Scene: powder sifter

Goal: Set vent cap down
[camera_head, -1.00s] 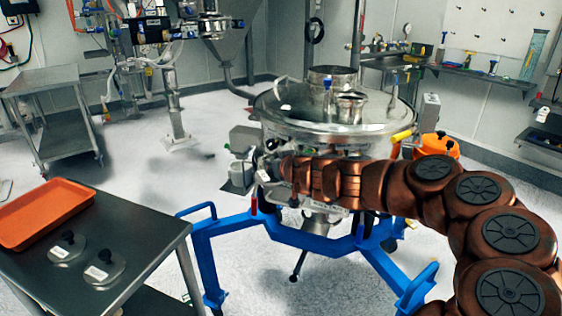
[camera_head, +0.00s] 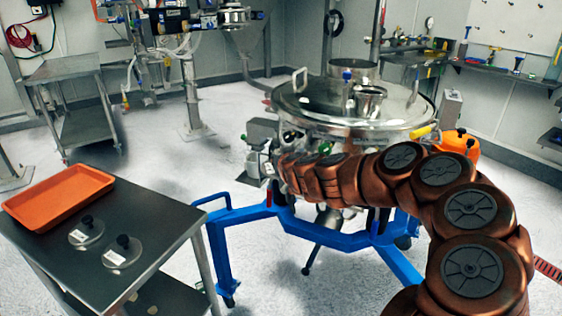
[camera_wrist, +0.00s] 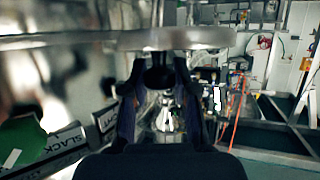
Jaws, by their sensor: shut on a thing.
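My gripper (camera_wrist: 160,72) is shut on the black knob (camera_wrist: 159,76) of a vent cap, with the knob between its two dark fingers. The held vent cap (camera_wrist: 185,38) shows nearly edge-on as a grey disc across the top of the wrist view. In the head view my brown arm reaches left in front of the sifter, and I cannot make out the fingers or the held cap. Two similar clear caps with black knobs, a rear one (camera_head: 80,236) and a front one (camera_head: 115,257), lie on the dark metal table (camera_head: 150,217) at the left.
An orange tray (camera_head: 60,196) lies on the table's back left, with bare tabletop around the caps. The round steel sifter (camera_head: 315,107) stands on a blue frame (camera_head: 250,214) beside the arm. Open floor (camera_head: 215,165) lies between table and sifter. A grey cart (camera_head: 68,70) stands behind.

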